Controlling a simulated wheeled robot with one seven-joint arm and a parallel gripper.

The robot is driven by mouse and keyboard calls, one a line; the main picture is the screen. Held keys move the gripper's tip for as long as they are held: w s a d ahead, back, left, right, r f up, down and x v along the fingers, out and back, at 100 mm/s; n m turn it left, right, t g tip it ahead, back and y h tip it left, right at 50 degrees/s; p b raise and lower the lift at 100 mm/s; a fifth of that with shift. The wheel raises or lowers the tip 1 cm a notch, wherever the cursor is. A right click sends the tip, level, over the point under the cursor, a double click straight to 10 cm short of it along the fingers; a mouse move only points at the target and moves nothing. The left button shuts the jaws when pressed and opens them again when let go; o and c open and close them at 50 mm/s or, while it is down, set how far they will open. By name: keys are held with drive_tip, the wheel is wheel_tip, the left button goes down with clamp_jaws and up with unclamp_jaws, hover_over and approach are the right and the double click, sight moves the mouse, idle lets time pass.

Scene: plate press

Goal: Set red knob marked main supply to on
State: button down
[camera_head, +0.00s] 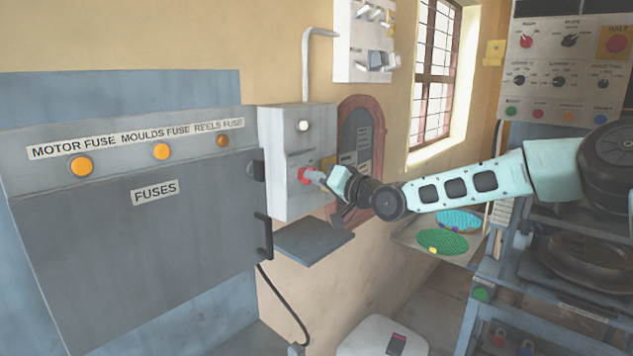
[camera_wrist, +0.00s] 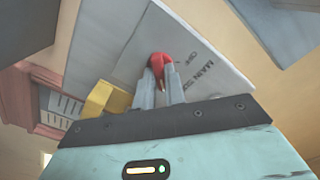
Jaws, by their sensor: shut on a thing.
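The red knob (camera_head: 304,175) is on the front of a grey wall box (camera_head: 285,140) in the head view. In the wrist view the red knob (camera_wrist: 160,62) shows between the tips of my gripper (camera_wrist: 160,82). The fingers are shut on it. Part of the lettering "MAIN" shows on the grey panel (camera_wrist: 200,45) beside the knob. My gripper (camera_head: 316,178) reaches the box from the right. The fingers and the wrist hide part of the knob and its markings, so I cannot read its setting.
A large grey fuse cabinet (camera_head: 140,240) with orange lamps stands at the left. A small grey shelf (camera_head: 313,243) juts out below the box. A yellow part (camera_wrist: 108,97) lies close to my fingers. A control panel (camera_head: 565,70) is at the right.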

drive_tip(key=shift+f+m, duration=0.15)
drive_tip(key=shift+m, duration=0.25)
drive_tip(key=c, duration=1.5)
unclamp_jaws()
drive_tip(key=shift+o, duration=0.2)
drive_tip(key=shift+d, duration=0.1)
drive_tip(key=b+v, duration=0.5)
drive_tip(key=v, duration=1.2)
drive_tip(key=shift+s, duration=0.2)
drive_tip(key=shift+d, duration=0.1)
